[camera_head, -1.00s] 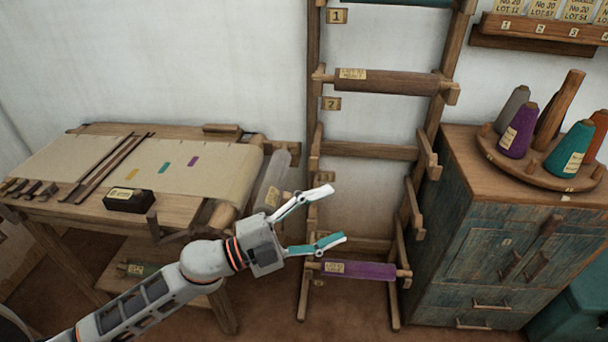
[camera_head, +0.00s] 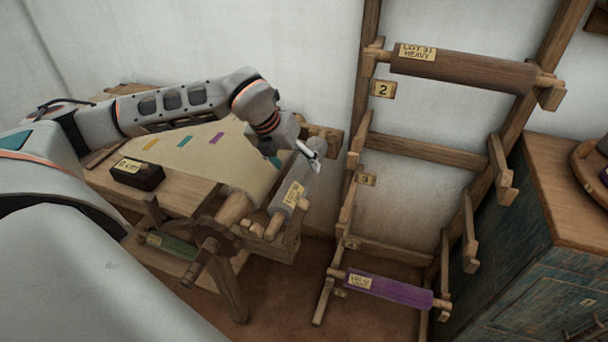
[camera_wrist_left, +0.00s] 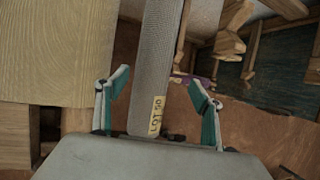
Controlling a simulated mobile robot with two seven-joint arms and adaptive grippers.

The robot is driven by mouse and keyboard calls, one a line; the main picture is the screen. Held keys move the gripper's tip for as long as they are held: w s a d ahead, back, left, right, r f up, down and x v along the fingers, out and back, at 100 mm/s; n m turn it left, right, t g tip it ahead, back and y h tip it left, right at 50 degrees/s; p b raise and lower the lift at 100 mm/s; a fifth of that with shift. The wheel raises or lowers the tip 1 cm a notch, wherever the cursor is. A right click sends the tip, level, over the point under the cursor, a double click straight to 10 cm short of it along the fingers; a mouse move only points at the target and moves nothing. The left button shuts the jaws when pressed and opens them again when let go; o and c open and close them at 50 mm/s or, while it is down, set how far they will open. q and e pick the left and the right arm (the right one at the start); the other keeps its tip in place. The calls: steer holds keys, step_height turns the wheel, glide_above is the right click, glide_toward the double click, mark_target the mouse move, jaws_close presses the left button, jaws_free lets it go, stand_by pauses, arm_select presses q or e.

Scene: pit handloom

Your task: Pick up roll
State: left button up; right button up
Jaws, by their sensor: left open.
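A grey roll (camera_head: 305,190) with a yellow lot label lies at the right end of the wooden loom table. In the left wrist view the grey roll (camera_wrist_left: 158,65) runs lengthwise between the two fingers, its label near the palm. My left gripper (camera_head: 293,158) is open over the far part of this roll, pointing down. In the left wrist view the left gripper's fingers (camera_wrist_left: 160,85) stand apart on either side of the roll; I see no clear contact. A brown roll (camera_head: 460,72) and a purple roll (camera_head: 390,288) rest on the rack. My right gripper is not seen.
The wooden rack (camera_head: 425,152) stands right of the table, against the wall. A black labelled box (camera_head: 137,174) sits on the table (camera_head: 185,195). A green roll (camera_head: 172,246) lies on the shelf below. A blue-green cabinet (camera_head: 530,245) stands at the right.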

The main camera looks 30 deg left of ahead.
mark_target(297, 169)
arm_select(q)
steer(key=shift+w+a+f, duration=0.1)
steer(key=shift+a+f, duration=0.2)
steer(key=shift+a, duration=0.1)
steer(key=shift+x, duration=1.15)
steer(key=x, duration=0.5)
steer(key=shift+w+a+r, duration=0.1)
steer(key=shift+w+a, duration=0.1)
steer(key=shift+a, duration=0.05)
steer(key=shift+c, duration=0.4)
steer(key=shift+r, duration=0.15)
steer(key=c, duration=1.7)
step_height(297, 169, up, 20)
steer(key=p, duration=0.1)
